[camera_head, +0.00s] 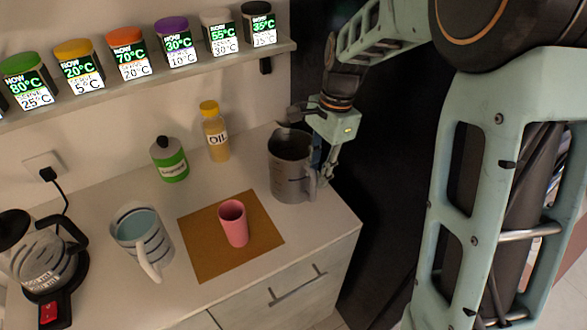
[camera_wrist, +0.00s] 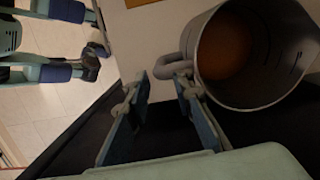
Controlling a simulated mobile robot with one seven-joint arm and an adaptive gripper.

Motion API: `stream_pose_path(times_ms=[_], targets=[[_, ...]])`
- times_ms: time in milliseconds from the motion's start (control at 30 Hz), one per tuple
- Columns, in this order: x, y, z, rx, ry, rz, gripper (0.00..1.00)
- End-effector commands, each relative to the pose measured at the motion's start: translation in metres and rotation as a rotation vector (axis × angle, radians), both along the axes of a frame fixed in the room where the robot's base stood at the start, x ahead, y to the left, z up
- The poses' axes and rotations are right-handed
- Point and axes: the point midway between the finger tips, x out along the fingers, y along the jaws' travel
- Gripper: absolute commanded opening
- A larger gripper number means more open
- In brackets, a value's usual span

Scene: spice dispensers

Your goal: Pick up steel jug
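The steel jug (camera_head: 287,168), a grey metal pitcher with measuring marks, stands upright at the counter's right end. The wrist view looks into the jug (camera_wrist: 288,88), where a brown-orange round area shows at the bottom. Its handle (camera_wrist: 168,64) faces my gripper. My gripper (camera_head: 326,168) is at the jug's right side, close to the handle. In the wrist view my gripper (camera_wrist: 161,82) is open, with a gap between its two fingers. The handle is just beyond the fingertips, near the right one; I cannot tell whether they touch.
A brown mat (camera_head: 203,255) holds a pink cup (camera_head: 233,224). A striped mug (camera_head: 143,240), a green-labelled bottle (camera_head: 170,162), an oil bottle (camera_head: 216,135) and a glass kettle (camera_head: 38,258) stand on the counter. A shelf (camera_head: 130,82) with several spice dispensers runs above.

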Motion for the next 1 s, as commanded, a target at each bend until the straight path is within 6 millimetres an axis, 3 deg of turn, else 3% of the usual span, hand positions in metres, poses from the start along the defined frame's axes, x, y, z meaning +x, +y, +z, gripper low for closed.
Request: stream_pose_path(times_ms=[400, 700, 900, 1000], targets=[[-0.006, 0.009, -0.049, -0.001, 0.001, -0.001, 0.22], [-0.006, 0.009, -0.054, -0.001, -0.003, -0.001, 0.22], [-0.006, 0.009, -0.054, -0.001, -0.003, -0.001, 0.0], [-0.006, 0.009, -0.053, -0.001, -0.003, -0.001, 0.0]])
